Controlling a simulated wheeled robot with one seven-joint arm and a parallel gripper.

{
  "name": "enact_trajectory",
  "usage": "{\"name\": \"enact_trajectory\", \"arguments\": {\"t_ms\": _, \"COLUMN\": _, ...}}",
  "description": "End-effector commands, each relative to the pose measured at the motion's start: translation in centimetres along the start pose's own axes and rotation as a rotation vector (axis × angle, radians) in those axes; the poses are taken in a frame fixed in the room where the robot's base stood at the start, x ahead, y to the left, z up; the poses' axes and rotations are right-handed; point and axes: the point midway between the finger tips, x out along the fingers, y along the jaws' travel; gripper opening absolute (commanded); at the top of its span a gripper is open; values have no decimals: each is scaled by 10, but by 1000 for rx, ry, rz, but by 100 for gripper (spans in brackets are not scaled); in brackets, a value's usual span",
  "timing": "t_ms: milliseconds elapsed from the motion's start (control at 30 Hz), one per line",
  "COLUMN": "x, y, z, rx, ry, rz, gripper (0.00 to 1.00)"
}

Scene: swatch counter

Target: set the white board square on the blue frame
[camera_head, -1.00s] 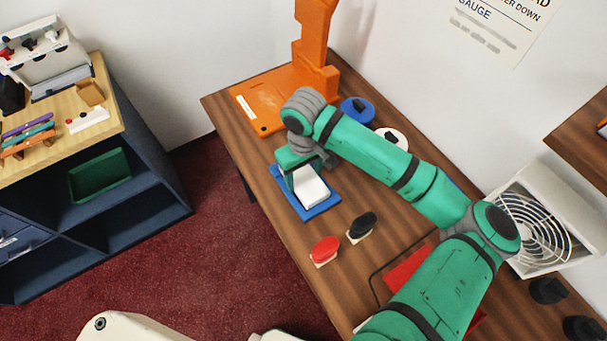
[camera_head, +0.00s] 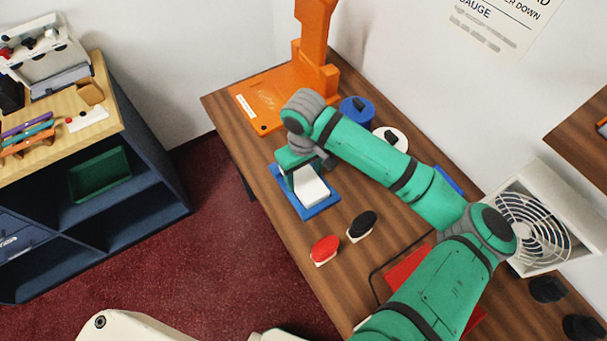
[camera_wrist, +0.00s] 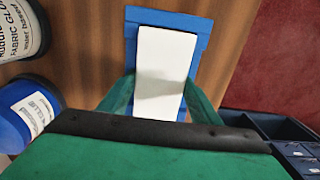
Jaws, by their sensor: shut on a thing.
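The white board (camera_head: 310,188) is at the blue frame (camera_head: 322,208) on the wooden counter. In the wrist view the white board (camera_wrist: 163,62) lies over the blue frame (camera_wrist: 200,30), with blue showing at its far end and along both sides. The board looks slightly turned against the frame. My gripper (camera_head: 298,176) is shut on the board's near end; in the wrist view its green fingers (camera_wrist: 160,98) stand on either side of the board. Whether the board rests flat on the frame or is a little above it, I cannot tell.
A red-topped piece (camera_head: 325,248) and a black-topped piece (camera_head: 362,224) lie on the counter near the frame. An orange stand (camera_head: 285,95) is behind. A blue tub (camera_head: 357,109) and a white tub (camera_head: 390,138) stand beside my arm. A fan (camera_head: 535,225) is at the right.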

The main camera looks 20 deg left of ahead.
Motion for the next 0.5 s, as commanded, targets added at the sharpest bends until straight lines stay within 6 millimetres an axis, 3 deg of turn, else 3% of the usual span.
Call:
{"name": "enact_trajectory", "arguments": {"t_ms": 267, "x": 3, "y": 0, "z": 0, "rx": 0, "ry": 0, "rz": 0, "gripper": 31}}
{"name": "enact_trajectory", "arguments": {"t_ms": 300, "x": 3, "y": 0, "z": 0, "rx": 0, "ry": 0, "rz": 0, "gripper": 60}}
{"name": "enact_trajectory", "arguments": {"t_ms": 367, "x": 3, "y": 0, "z": 0, "rx": 0, "ry": 0, "rz": 0, "gripper": 74}}
{"name": "enact_trajectory", "arguments": {"t_ms": 400, "x": 3, "y": 0, "z": 0, "rx": 0, "ry": 0, "rz": 0, "gripper": 79}}
{"name": "enact_trajectory", "arguments": {"t_ms": 500, "x": 3, "y": 0, "z": 0, "rx": 0, "ry": 0, "rz": 0, "gripper": 79}}
